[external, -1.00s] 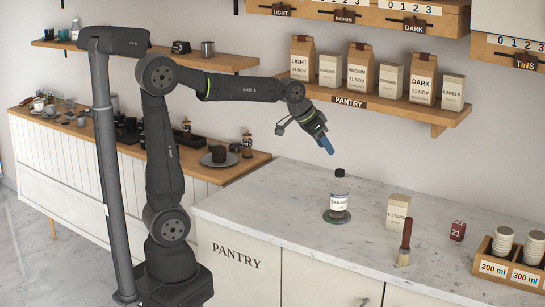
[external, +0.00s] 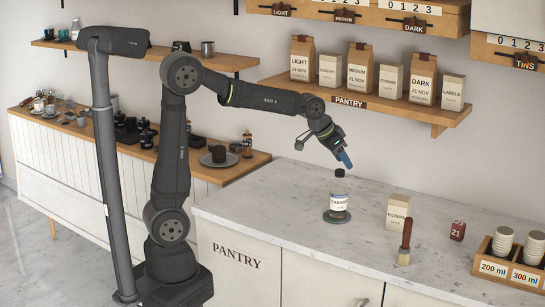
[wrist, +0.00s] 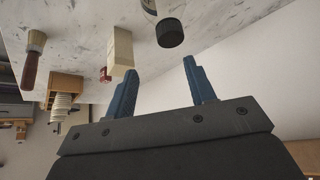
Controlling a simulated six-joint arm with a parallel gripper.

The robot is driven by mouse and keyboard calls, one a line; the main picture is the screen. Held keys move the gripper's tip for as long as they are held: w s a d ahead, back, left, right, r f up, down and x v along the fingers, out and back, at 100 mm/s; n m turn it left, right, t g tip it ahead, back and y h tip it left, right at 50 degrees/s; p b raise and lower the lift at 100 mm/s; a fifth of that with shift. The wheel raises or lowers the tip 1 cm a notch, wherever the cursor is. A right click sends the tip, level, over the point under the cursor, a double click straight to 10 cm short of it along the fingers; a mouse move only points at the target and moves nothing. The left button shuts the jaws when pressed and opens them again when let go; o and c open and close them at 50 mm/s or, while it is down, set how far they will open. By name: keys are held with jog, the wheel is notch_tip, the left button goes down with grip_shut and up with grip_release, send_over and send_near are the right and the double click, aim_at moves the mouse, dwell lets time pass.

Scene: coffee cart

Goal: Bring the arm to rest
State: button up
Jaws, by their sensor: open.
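My gripper (external: 345,161) is open and empty, pointing down and to the right above the marble counter. Its two blue fingers (wrist: 159,82) stand apart in the wrist view with nothing between them. A bottle (external: 339,201) with a black cap and a caramel label stands upright on a round green coaster (external: 328,218) just below my gripper, apart from it. In the wrist view the bottle's black cap (wrist: 170,33) shows beyond the fingertips.
A filters box (external: 398,212), a brush (external: 405,243), a red block marked 21 (external: 457,231) and a wooden cup holder (external: 481,262) stand on the counter to the right. The pantry shelf (external: 436,116) with bags and boxes hangs behind. The counter's left part is clear.

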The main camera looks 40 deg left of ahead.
jog(key=s+d+r, duration=0.6)
jog(key=s, duration=0.2)
jog(key=w+d+f+m+g+h, duration=0.1)
jog(key=w+d+m, duration=0.2)
jog(key=d, duration=0.9)
jog(key=w+d+f+m+g+h, duration=0.1)
jog(key=w+d+m, duration=0.2)
jog(key=d, duration=0.9)
jog(key=w, duration=0.3)
jog(key=shift+w+f+m+g, duration=0.25)
jog(key=shift+f+m+g, duration=0.05)
jog(key=shift+g, duration=0.1)
